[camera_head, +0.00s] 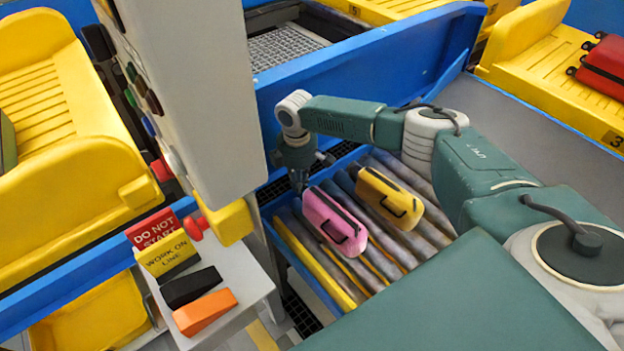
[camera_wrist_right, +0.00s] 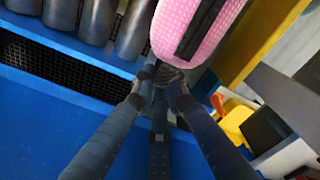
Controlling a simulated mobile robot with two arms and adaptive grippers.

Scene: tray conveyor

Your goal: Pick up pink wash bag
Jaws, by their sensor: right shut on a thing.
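The pink wash bag (camera_head: 333,221) has a dark zip strip and a dark side handle. In the head view it lies on the grey rollers, with its far end at my right gripper (camera_head: 300,184). In the right wrist view the pink wash bag (camera_wrist_right: 195,32) fills the top middle. The fingertips of my right gripper (camera_wrist_right: 163,80) are shut on its near end, at a small dark part there. My left gripper is not in view.
A yellow bag (camera_head: 388,197) lies on the rollers (camera_head: 428,232) just right of the pink one. A blue side wall (camera_head: 360,75) stands behind. A grey control column (camera_head: 190,90) and a small table with black and orange wedges (camera_head: 205,312) stand at the left.

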